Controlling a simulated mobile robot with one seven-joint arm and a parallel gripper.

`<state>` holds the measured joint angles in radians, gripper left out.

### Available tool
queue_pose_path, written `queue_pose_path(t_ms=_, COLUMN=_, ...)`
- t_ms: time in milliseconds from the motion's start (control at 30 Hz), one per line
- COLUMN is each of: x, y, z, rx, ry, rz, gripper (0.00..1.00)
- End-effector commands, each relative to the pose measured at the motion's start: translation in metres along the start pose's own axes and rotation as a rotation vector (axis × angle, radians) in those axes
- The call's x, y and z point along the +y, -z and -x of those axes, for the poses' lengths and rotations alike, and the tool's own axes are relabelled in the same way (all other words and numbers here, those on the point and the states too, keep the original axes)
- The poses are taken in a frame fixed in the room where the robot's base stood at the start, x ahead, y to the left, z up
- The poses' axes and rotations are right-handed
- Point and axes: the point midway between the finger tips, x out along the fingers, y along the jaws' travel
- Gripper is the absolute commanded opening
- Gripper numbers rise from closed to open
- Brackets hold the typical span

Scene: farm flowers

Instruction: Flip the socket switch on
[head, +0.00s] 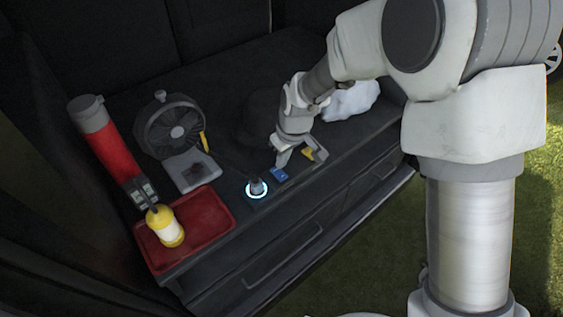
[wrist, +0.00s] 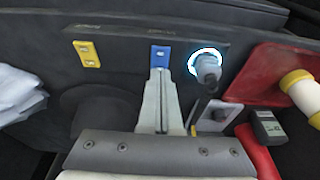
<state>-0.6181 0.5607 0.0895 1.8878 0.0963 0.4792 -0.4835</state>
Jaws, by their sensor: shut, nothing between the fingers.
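A dark panel on the cabinet's front edge carries a blue switch (head: 279,174), a yellow switch (head: 308,153) and a socket with a glowing white-blue ring (head: 248,192) around a grey plug (head: 257,186). In the wrist view the blue switch (wrist: 160,56) lies between the yellow switch (wrist: 87,53) and the ringed plug (wrist: 207,65). My gripper (head: 281,164) is shut and empty, pointing down at the panel. In the wrist view its fingertips (wrist: 158,72) reach the lower edge of the blue switch; I cannot tell whether they touch it. The switch's tilt is too small to read.
A grey fan (head: 178,132) stands left of the panel. A red tray (head: 205,208) holds a yellow-and-white bottle (head: 164,226), near a red cylinder (head: 108,142). A white crumpled bundle (head: 352,100) lies to the right. A dark cable runs from the plug.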

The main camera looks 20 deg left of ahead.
Motion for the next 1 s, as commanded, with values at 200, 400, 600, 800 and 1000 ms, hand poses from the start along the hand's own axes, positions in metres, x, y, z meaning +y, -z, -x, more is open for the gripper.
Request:
queue_pose_path(t_ms=200, x=0.002, y=-0.007, z=0.052, rx=0.004, ry=-0.002, rz=-0.002, gripper=0.00)
queue_pose_path(t_ms=400, x=0.001, y=-0.017, z=0.087, rx=0.002, ry=-0.002, rz=-0.003, gripper=0.00)
queue_pose_path(t_ms=600, x=0.001, y=-0.021, z=0.103, rx=0.001, ry=0.000, rz=-0.002, gripper=0.00)
queue_pose_path(t_ms=800, x=0.001, y=-0.023, z=0.105, rx=-0.001, ry=0.000, rz=-0.001, gripper=0.00)
queue_pose_path(t_ms=1000, x=0.001, y=-0.022, z=0.105, rx=0.000, ry=0.000, rz=-0.001, gripper=0.00)
